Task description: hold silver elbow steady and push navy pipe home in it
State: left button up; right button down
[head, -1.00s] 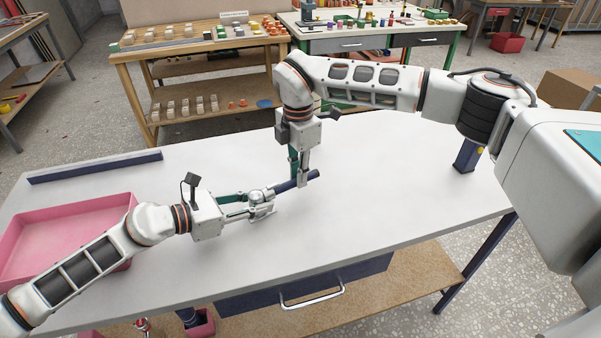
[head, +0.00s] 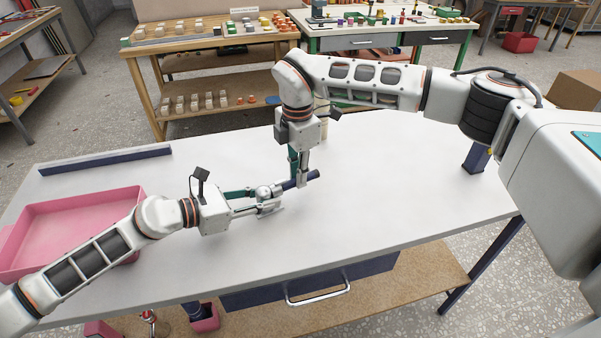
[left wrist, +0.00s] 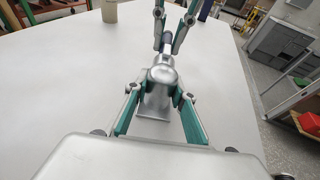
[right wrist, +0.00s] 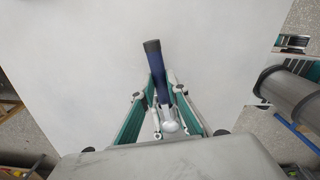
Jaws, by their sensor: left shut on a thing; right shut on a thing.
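The silver elbow (head: 266,192) is low over the white table, with my left gripper (head: 272,199) shut on it. In the left wrist view the elbow (left wrist: 162,74) sits between the green-sided fingers. The navy pipe (head: 313,175) slants up and right from the elbow's mouth. My right gripper (head: 302,181) comes down from above and is shut on the pipe. In the right wrist view the pipe (right wrist: 155,68) has a dark free end, and its other end meets the elbow (right wrist: 171,124). The fingers partly hide the joint, so I cannot tell how deep the pipe sits.
A pink tray (head: 128,199) lies at the table's left, partly behind my left arm. A long navy bar (head: 105,161) lies at the back left edge. The table (head: 400,190) is clear to the right of the grippers.

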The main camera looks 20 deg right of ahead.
jog(key=shift+a, duration=0.2)
jog(key=c, duration=1.9)
grip_release()
jog(key=shift+r, duration=0.15)
notch_tip(320, 180, up, 12)
pick_arm(q)
jog(key=o, duration=1)
